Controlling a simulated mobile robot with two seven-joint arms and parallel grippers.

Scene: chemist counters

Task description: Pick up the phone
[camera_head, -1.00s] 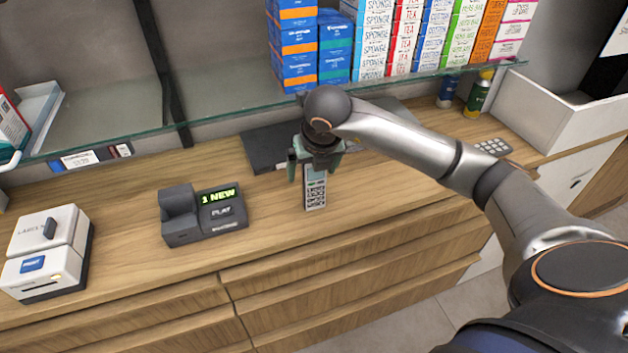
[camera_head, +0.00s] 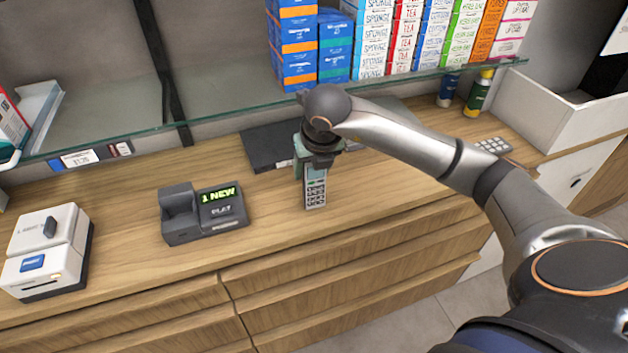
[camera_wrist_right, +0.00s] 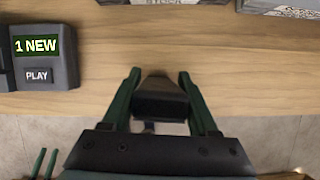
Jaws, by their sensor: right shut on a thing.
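The phone (camera_head: 315,190) is a slim grey handset with a keypad and a small greenish screen. In the head view it stands near the middle of the wooden counter, its top hidden by my right gripper (camera_head: 312,168). That gripper is shut on it from above. In the right wrist view the phone (camera_wrist_right: 160,100) is a dark block seen end-on between the green fingers of my right gripper (camera_wrist_right: 160,82). I cannot tell whether its lower end touches the counter.
A dark answering machine (camera_head: 203,213) reading "1 NEW" stands left of the phone. A white label printer (camera_head: 45,255) is further left. A glass shelf (camera_head: 215,108) with stacked boxes overhangs the back. A dark flat box (camera_head: 268,147) lies behind. Counter between machine and phone is clear.

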